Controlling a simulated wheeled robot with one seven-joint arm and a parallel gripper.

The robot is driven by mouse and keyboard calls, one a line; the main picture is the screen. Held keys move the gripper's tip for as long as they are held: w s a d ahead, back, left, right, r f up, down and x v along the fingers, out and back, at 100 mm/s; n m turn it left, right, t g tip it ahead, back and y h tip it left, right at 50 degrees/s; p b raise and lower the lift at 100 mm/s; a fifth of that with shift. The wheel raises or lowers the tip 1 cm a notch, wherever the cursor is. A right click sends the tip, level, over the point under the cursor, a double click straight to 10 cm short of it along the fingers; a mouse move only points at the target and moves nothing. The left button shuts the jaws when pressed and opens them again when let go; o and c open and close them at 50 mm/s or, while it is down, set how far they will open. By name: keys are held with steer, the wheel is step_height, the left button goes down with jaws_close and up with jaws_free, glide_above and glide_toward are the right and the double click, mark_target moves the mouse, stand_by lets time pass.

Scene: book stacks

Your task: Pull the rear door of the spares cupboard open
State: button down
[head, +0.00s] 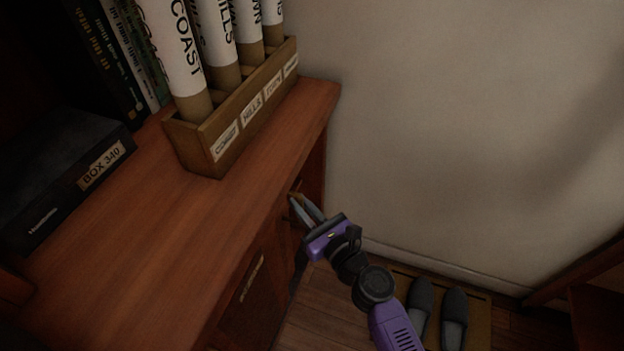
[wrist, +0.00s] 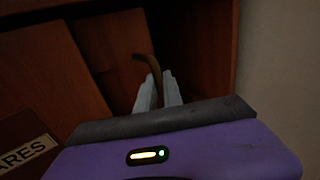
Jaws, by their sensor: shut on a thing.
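The spares cupboard (head: 190,225) is reddish-brown wood, with its doors on the side facing down and right in the head view. My gripper (head: 301,206) is at the rear door, near the wall end. In the wrist view my gripper (wrist: 159,88) has its pale fingers shut on a curved brass handle (wrist: 146,59). The rear door panel (wrist: 112,48) shows behind the handle, with dark space to its right and below it. The door looks ajar, but how far is hard to tell. Part of an "...ARES" label (wrist: 25,152) shows at lower left.
A second brass handle (head: 251,278) is on the nearer door. A wooden rack (head: 235,125) of labelled tubes, a dark box (head: 60,175) and books (head: 120,50) stand on top. A plain wall (head: 470,130) is at right. Slippers (head: 437,305) lie on a floor mat.

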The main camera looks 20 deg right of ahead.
steer(key=shift+s+a, duration=0.6)
steer(key=shift+s, duration=0.25)
steer(key=shift+s+a, duration=0.55)
steer(key=shift+s, duration=0.25)
steer(key=c, duration=1.5)
jaws_free()
steer(key=shift+s, duration=0.1)
steer(key=v, duration=0.7)
steer(key=shift+s+d, duration=0.15)
steer(key=shift+s, duration=0.1)
